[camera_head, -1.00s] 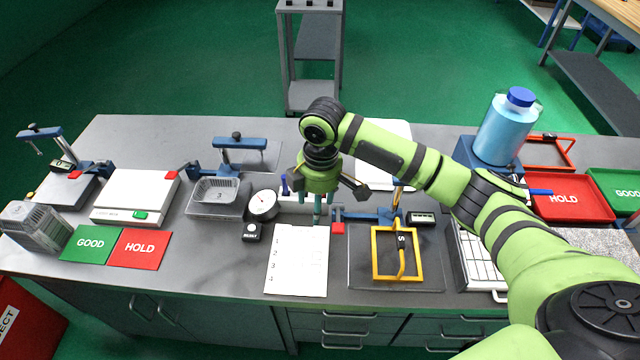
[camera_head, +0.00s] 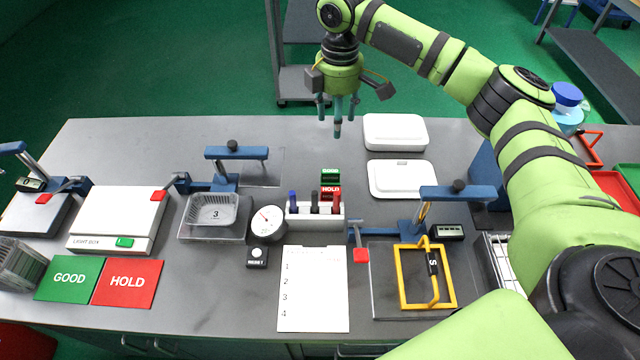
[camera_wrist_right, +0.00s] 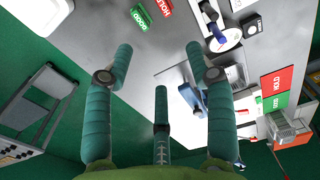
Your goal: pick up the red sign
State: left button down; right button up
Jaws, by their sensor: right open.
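A small red HOLD sign (camera_head: 330,193) stands behind the pen rack, just in front of a small green GOOD sign (camera_head: 330,175). The small red sign also shows at the top edge of the right wrist view (camera_wrist_right: 166,8), partly cut off. A larger red HOLD card (camera_head: 127,283) lies flat at the left front of the bench, and shows at the right of the wrist view (camera_wrist_right: 277,88). My right gripper (camera_head: 338,115) hangs over the bench's back edge, beyond the small signs, its fingers apart and empty. My left gripper is out of view.
The pen rack (camera_head: 314,218) holds several markers. A dial gauge (camera_head: 267,222) stands to its left. Two white boxes (camera_head: 395,132) lie right of the signs. A yellow frame (camera_head: 403,292) sits at the right front. The bench left of the signs has some bare surface.

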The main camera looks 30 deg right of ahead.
notch_tip(320, 180, down, 4)
jog(key=r+b, duration=0.1)
jog(key=b, duration=1.3)
send_over(331, 188)
jog(key=f, duration=1.1)
jog(key=shift+s+d+f, duration=0.2)
jog(key=shift+s+f, duration=0.1)
jog(key=shift+f, duration=0.05)
jog(key=f, duration=0.1)
jog(key=f+b, duration=0.2)
jog(key=shift+w, duration=0.25)
jog(key=shift+s+f+b, duration=0.1)
jog(key=shift+f+b, duration=0.25)
jog(key=shift+b, duration=0.05)
jog(key=shift+f, duration=0.25)
jog(key=f, duration=0.2)
jog(key=f+p, duration=0.1)
jog(key=f, duration=0.2)
jog(key=shift+w+a+f, duration=0.15)
jog(key=shift+w+a, duration=0.05)
jog(key=shift+f, duration=0.5)
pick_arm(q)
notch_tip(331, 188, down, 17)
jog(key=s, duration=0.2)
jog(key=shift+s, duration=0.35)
pick_arm(e)
grip_shut()
